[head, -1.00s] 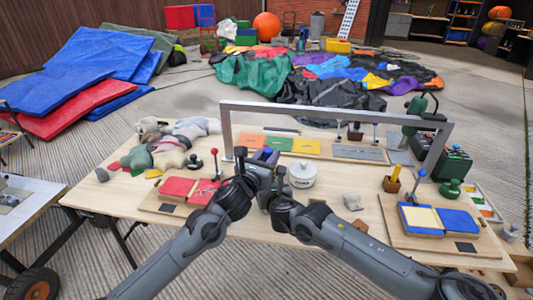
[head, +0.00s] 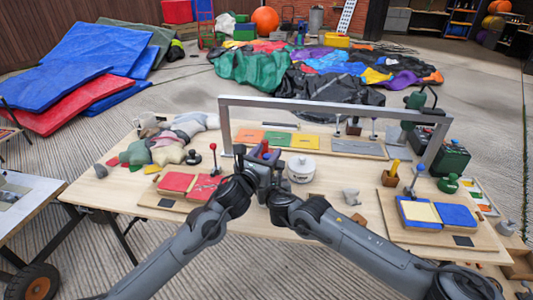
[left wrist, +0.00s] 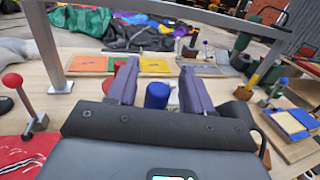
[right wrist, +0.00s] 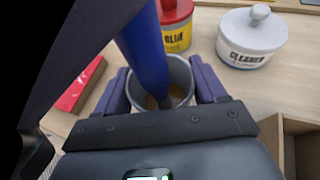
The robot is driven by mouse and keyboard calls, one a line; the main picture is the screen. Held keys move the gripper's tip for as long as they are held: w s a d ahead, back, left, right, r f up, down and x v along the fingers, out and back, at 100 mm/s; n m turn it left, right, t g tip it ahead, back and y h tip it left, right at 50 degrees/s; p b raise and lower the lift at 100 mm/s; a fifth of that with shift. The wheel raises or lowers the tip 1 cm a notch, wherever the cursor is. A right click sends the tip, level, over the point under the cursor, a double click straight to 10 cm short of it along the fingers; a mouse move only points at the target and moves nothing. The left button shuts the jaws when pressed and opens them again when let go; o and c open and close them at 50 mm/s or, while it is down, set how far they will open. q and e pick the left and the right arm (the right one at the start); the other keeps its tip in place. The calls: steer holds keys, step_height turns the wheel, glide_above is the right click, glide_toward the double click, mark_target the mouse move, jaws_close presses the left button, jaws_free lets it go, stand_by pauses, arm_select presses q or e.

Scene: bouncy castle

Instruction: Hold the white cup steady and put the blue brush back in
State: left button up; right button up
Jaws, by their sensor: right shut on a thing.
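The white cup (right wrist: 182,75), greyish in shade, is between the fingers of my right gripper (right wrist: 160,82), which is shut on it. The blue brush (right wrist: 143,45) slants down over the cup, and its lower end shows within the cup's opening. I cannot tell how deep it sits. In the left wrist view the brush's blue handle (left wrist: 157,95) stands between the two purple fingers of my left gripper (left wrist: 159,68), with gaps at both sides; that gripper is open. In the head view my left gripper (head: 262,153) and arms hide the cup.
A white lidded cleaner jar (right wrist: 252,38) and a red-lidded tin (right wrist: 176,25) stand close behind the cup. A red pad (head: 176,182) lies at left. A grey metal frame (head: 335,108) spans the table behind the grippers. Bare tabletop (head: 340,185) lies at right.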

arm_select(q)
steer(key=shift+s+d+f, duration=0.3)
steer(key=shift+d+f, duration=0.05)
steer(key=shift+d, duration=0.05)
arm_select(e)
steer(key=shift+s+a+r, duration=0.15)
steer(key=shift+s+a, duration=0.05)
steer(key=shift+a, duration=0.35)
arm_select(q)
steer(key=shift+s+a, duration=0.1)
steer(key=shift+s, duration=0.35)
arm_select(e)
steer(key=shift+d, duration=0.1)
arm_select(q)
steer(key=a+v, duration=0.1)
steer(key=v, duration=1)
steer(key=shift+w+r, duration=0.2)
steer(key=shift+r, duration=0.05)
arm_select(e)
steer(key=shift+d, duration=0.25)
steer(key=o, duration=1.2)
steer(key=shift+w, duration=0.1)
arm_select(q)
steer(key=shift+w, duration=0.1)
arm_select(e)
steer(key=shift+s+d, duration=0.1)
steer(key=shift+s, duration=0.1)
